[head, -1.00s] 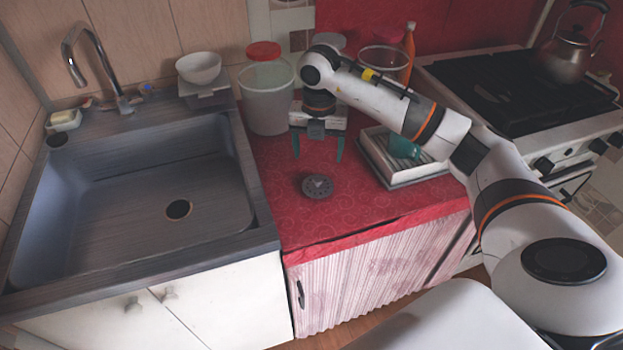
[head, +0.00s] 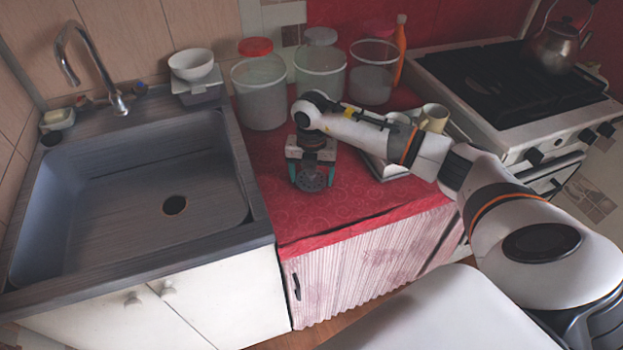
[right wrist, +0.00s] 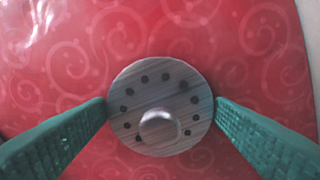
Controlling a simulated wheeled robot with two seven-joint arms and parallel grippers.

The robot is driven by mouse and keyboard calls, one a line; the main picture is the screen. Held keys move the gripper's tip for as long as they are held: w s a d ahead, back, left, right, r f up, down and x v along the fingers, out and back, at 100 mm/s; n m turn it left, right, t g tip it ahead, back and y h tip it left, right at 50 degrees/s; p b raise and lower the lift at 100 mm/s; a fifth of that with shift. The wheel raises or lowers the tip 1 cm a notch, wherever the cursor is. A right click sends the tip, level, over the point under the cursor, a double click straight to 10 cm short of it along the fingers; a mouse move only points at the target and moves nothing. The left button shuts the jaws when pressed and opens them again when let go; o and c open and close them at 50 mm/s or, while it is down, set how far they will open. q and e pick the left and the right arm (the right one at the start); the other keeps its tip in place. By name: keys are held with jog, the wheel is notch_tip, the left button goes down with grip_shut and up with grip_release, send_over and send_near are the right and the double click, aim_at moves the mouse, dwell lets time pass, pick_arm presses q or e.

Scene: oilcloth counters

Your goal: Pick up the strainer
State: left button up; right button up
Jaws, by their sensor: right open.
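The strainer (head: 311,180) is a small grey round disc with a ring of dark holes and a central knob. It lies on the red oilcloth counter, right of the sink. In the right wrist view the strainer (right wrist: 160,84) sits between the two green fingers, with its knob toward the lower middle. My right gripper (head: 312,184) is over it, pointing down, with fingers open on both sides. In the right wrist view the right gripper (right wrist: 160,112) holds nothing. Whether the fingers touch the disc's edges I cannot tell. My left gripper is not in view.
Lidded clear containers (head: 260,92) and an orange bottle (head: 400,48) stand at the back. A tray with cups (head: 433,117) is right of my gripper, partly behind my arm. The sink (head: 130,190) is left, the stove (head: 515,90) right. The counter's front is clear.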

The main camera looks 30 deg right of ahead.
aim_at(312, 173)
jog(key=shift+c, duration=0.6)
jog(key=c, duration=0.5)
notch_tip(312, 173, up, 10)
jog(key=shift+r+b, duration=0.1)
jog(key=shift+b, duration=0.2)
